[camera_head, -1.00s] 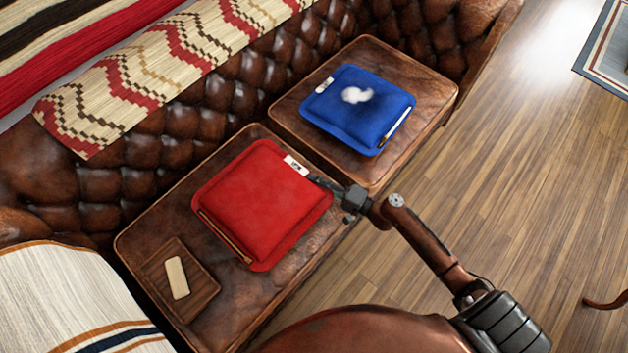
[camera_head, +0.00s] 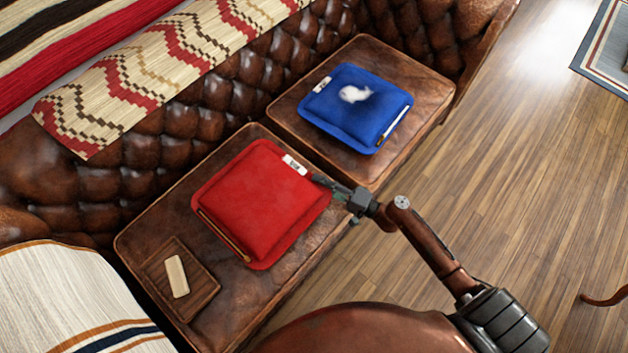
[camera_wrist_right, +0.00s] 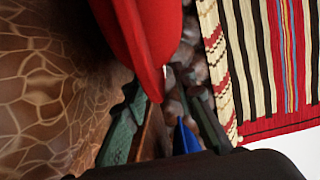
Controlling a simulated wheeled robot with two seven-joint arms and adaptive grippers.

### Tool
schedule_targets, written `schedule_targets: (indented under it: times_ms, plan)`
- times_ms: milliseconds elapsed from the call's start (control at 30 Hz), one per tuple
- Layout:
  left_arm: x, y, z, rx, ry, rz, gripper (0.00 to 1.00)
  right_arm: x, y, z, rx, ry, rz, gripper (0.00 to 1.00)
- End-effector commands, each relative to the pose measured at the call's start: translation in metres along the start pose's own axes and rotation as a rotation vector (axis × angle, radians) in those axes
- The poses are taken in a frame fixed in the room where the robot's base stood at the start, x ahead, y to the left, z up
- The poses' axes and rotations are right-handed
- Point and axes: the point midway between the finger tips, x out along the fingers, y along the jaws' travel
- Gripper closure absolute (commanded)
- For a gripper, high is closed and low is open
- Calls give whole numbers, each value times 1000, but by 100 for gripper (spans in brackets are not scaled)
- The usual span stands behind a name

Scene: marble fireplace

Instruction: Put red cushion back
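The red cushion (camera_head: 255,200) lies on the front brown leather seat (camera_head: 150,235) of the sofa, with a white tag at its upper right corner. My right gripper (camera_head: 322,184) is at the cushion's right corner beside that tag. In the right wrist view, its two green fingers (camera_wrist_right: 163,92) are spread apart, and the edge of the red cushion (camera_wrist_right: 150,35) reaches down to between them, close to the left finger. I cannot tell whether they touch. My left gripper is not in view.
A blue cushion (camera_head: 355,108) with a white patch lies on the other seat. A small wooden tray (camera_head: 205,292) with a pale bar (camera_head: 177,276) is on the front seat, left of the red cushion. A patterned throw (camera_head: 130,90) covers the backrest.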

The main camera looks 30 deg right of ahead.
Motion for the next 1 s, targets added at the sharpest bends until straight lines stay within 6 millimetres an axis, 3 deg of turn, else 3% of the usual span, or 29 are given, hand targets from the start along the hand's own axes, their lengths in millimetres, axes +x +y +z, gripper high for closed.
schedule_targets:
  times_ms: [33,200,400,600,1000]
  plan:
    - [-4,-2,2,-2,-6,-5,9,-12,-2,0,0,3,-1,76]
    - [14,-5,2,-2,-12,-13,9,-49,-2,-1,0,3,0,76]
    - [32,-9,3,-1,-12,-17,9,-81,-2,-1,-1,2,-1,76]
    - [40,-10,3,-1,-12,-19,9,-94,-1,-1,-1,1,-1,76]
    - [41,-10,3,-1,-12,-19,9,-94,-1,0,-1,0,-1,76]
